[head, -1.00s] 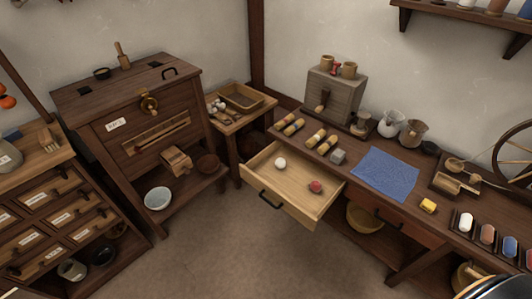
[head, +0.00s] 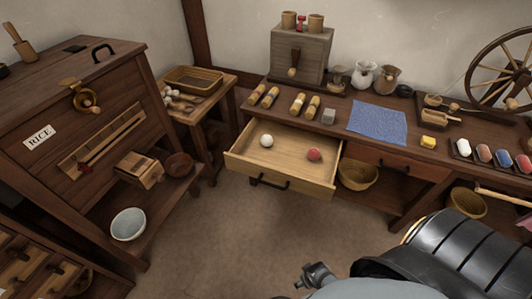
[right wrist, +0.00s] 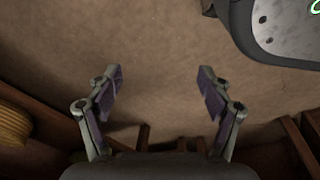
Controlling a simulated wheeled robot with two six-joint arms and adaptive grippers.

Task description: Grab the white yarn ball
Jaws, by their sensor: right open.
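The white yarn ball (head: 267,141) lies in the open wooden drawer (head: 246,164) of the long table, left of a red ball (head: 314,154). It rests in the left part of the drawer, with nothing over it in the head view. My right gripper (right wrist: 160,76) is open and empty in the right wrist view, its fingers wide apart over bare floor. The white ball is not in that view. A dark part of my own arm fills the lower right of the head view. My left gripper does not show.
The long table (head: 335,129) holds a blue cloth (head: 378,123), a yellow block (head: 428,141) and striped rolls along its left. A basket (head: 358,174) stands under it. The rice cabinet (head: 67,130) stands at left. The floor (head: 215,235) before the drawer is clear.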

